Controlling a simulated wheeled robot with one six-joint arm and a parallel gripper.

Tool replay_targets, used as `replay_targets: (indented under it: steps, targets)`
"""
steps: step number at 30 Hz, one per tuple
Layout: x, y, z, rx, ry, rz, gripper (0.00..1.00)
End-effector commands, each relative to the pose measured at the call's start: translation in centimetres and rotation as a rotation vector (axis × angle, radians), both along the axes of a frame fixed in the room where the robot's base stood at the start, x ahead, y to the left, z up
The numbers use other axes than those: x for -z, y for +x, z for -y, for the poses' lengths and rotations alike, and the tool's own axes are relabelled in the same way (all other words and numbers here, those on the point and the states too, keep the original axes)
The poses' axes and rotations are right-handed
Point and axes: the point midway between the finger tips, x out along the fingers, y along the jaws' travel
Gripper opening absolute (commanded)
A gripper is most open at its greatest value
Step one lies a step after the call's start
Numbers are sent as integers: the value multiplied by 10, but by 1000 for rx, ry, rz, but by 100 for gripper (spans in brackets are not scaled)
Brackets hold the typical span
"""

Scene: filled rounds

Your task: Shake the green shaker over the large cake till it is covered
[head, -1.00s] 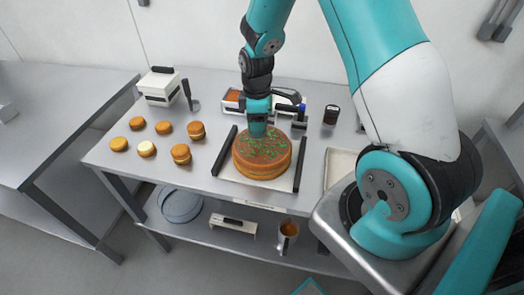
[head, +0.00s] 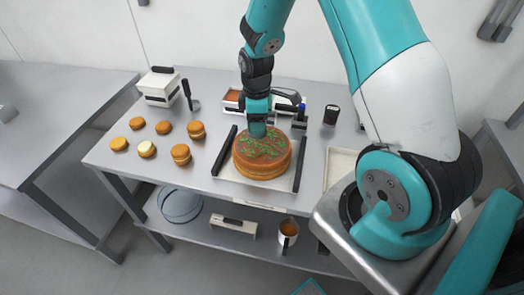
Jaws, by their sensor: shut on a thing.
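The large cake (head: 262,167) is round and brown, with a pale filling line around its side. It stands on a pale tray (head: 228,172) with dark bars on two sides. Green specks lie scattered over its top, with brown showing between them. My gripper (head: 257,120) is above the back part of the cake. It is shut on the green shaker (head: 257,130), which is low over the cake's top. The arm and gripper hide most of the shaker, and I cannot tell whether it touches the cake.
Several small round cakes (head: 181,154) stand at the left of the table. A white box (head: 160,87) is at the back left. A dark jar (head: 331,115) stands to the right behind the cake. A container with orange contents (head: 232,96) is behind my gripper. A cup (head: 289,230) stands on the lower shelf.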

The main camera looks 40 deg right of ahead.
Motion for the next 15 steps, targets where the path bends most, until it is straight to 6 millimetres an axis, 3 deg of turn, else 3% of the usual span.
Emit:
replay_targets:
  steps: [15]
  targets:
    - [-10,0,0,0,-1,1,31]
